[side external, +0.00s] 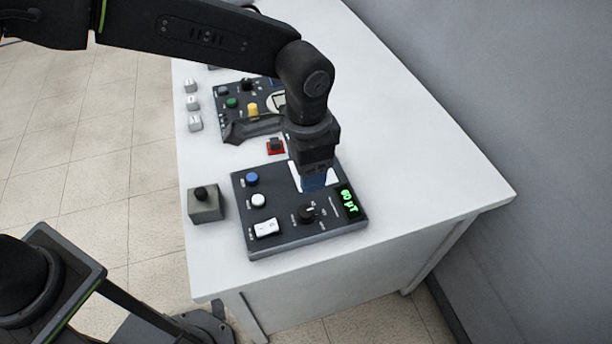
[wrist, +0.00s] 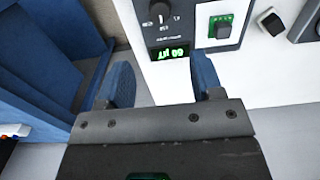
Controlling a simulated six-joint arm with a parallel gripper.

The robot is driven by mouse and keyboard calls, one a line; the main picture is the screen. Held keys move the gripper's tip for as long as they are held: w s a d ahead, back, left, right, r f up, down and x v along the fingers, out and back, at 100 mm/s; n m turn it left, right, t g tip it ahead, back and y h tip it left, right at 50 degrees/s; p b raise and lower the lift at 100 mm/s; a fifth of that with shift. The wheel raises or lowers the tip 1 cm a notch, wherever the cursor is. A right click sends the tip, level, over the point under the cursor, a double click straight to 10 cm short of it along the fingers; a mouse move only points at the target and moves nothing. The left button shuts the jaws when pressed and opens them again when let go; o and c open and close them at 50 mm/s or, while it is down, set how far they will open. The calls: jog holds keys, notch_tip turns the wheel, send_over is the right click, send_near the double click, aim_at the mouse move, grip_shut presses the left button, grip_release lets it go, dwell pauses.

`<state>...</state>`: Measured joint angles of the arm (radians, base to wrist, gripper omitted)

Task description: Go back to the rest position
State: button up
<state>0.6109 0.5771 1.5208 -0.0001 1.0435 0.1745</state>
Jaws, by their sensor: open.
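My gripper (side external: 314,182) points down over the back part of a dark control panel (side external: 290,240), beside its green-lit display (side external: 348,203). In the wrist view my gripper (wrist: 162,80) shows two blue fingers spread apart with nothing between them. The display (wrist: 168,53) and a dark knob (wrist: 160,10) lie beyond the fingers in that view. In the side view my gripper hides part of a white patch on the panel. I cannot tell whether the fingertips touch the panel.
The panel carries a blue button (side external: 252,180), a white button (side external: 258,200), a white rocker switch (side external: 266,228) and a knob (side external: 307,213). A grey box with a black knob (side external: 205,205) stands left. A second panel (side external: 232,92) lies behind. The white table (side external: 440,170) is clear at right.

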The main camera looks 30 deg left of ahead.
jog(key=shift+r, duration=0.2)
dwell(0.3)
jog(key=s+a+r+n+t, duration=0.1)
jog(key=s+a+r+n, duration=0.1)
jog(key=a+r, duration=0.5)
jog(key=s+a+r+n+t, duration=0.1)
jog(key=s+a+r+n, duration=0.15)
jog(key=a+r, duration=0.45)
jog(key=s+a+f+n+t, duration=0.1)
jog(key=s+a+n+t, duration=0.2)
jog(key=s+a, duration=0.9)
jog(key=shift+s+a+f+n+t, duration=0.3)
jog(key=shift+a+n, duration=0.3)
jog(key=shift+n, duration=0.15)
jog(key=shift+w, duration=0.1)
jog(key=shift+c, duration=0.3)
